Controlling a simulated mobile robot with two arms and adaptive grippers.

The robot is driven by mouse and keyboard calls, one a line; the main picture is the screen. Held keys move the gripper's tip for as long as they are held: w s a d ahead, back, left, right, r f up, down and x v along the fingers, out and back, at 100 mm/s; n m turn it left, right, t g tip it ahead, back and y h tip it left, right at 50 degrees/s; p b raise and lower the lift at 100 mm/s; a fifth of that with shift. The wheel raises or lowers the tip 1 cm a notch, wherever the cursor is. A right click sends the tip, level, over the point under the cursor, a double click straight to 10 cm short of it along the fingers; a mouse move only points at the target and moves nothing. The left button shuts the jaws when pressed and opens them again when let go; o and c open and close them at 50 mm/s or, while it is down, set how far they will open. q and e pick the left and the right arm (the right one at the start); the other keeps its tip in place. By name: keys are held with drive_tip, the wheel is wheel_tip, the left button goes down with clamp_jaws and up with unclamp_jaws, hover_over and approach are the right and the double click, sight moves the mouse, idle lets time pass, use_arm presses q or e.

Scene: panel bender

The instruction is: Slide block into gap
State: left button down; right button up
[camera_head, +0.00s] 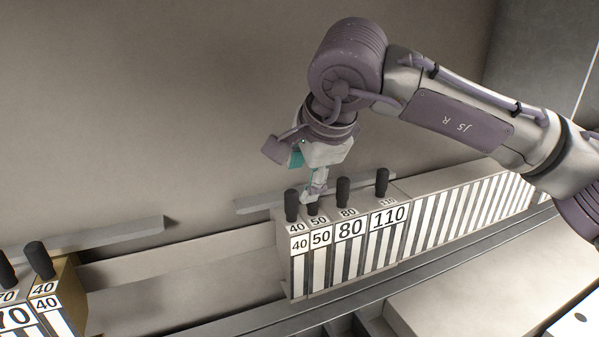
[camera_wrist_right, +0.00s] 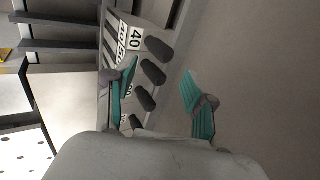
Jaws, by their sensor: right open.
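A row of blocks with black knobs stands right of centre in the head view: the 40 block (camera_head: 299,262), 50 block (camera_head: 320,255), 80 block (camera_head: 349,245) and 110 block (camera_head: 388,232). Left of them is a wide gap (camera_head: 185,285), then another 40 block (camera_head: 47,303) with a brownish side. My right gripper (camera_head: 315,193) is open just behind the knobs of the right-hand row. In the wrist view its teal fingers (camera_wrist_right: 160,80) are spread, with the knobs showing between them, nearer the left finger. I cannot tell any contact. My left gripper is not in view.
A 70 block (camera_head: 15,320) stands at the far left. Grey ledges (camera_head: 105,236) run along the back wall behind the blocks. Many narrow striped blocks (camera_head: 475,210) continue the row rightward. A metal rail (camera_head: 250,325) runs along the front.

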sight(294, 199)
drive_tip(key=b+x, duration=0.2)
drive_tip(key=x, duration=0.5)
drive_tip(key=shift+a+f, duration=0.1)
drive_tip(key=shift+f, duration=0.2)
drive_tip(key=shift+b+x, duration=0.7)
drive_tip(key=shift+x, duration=0.3)
drive_tip(key=shift+r, duration=0.1)
